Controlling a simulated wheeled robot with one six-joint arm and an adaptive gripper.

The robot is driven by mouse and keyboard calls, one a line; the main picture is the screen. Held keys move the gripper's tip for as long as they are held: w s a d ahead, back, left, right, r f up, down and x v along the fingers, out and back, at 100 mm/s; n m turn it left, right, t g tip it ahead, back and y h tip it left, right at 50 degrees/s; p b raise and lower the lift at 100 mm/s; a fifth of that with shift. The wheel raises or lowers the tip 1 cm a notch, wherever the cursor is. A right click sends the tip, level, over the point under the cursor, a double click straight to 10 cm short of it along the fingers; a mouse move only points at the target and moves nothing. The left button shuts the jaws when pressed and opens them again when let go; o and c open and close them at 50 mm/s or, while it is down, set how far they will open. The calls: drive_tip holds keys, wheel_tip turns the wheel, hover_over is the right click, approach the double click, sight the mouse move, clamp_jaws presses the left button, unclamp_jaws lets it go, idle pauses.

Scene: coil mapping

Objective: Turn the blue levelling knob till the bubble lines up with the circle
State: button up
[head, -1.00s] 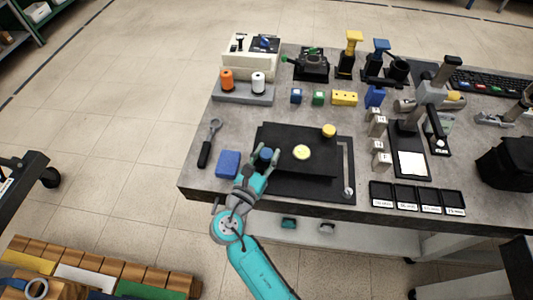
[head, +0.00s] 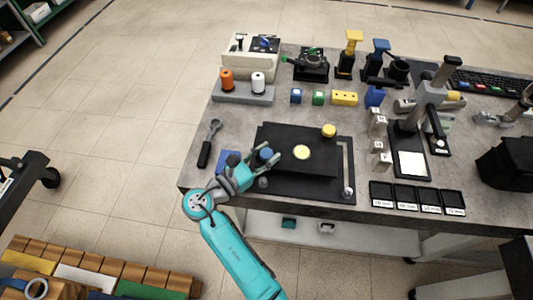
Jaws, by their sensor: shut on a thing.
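The blue levelling knob (head: 266,154) stands at the left side of the black levelling plate (head: 290,171). My gripper (head: 271,160) is shut on the knob, its fingers around it from the lower left. The round yellow-green bubble level (head: 302,152) sits on the plate to the right of the knob. The bubble and circle are too small to tell apart. A yellow knob (head: 329,130) stands at the plate's back right corner.
A blue block (head: 226,160) is partly hidden behind my arm. A black-handled tool (head: 207,146) lies at the table's left edge. Small blue, green and yellow blocks (head: 344,98) stand behind the plate. Labelled black trays (head: 405,197) lie to the right.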

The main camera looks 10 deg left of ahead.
drive_tip(key=shift+f, duration=0.1)
drive_tip(key=o, duration=1.2)
drive_tip(key=shift+c, duration=0.2)
drive_tip(key=v, duration=1.2)
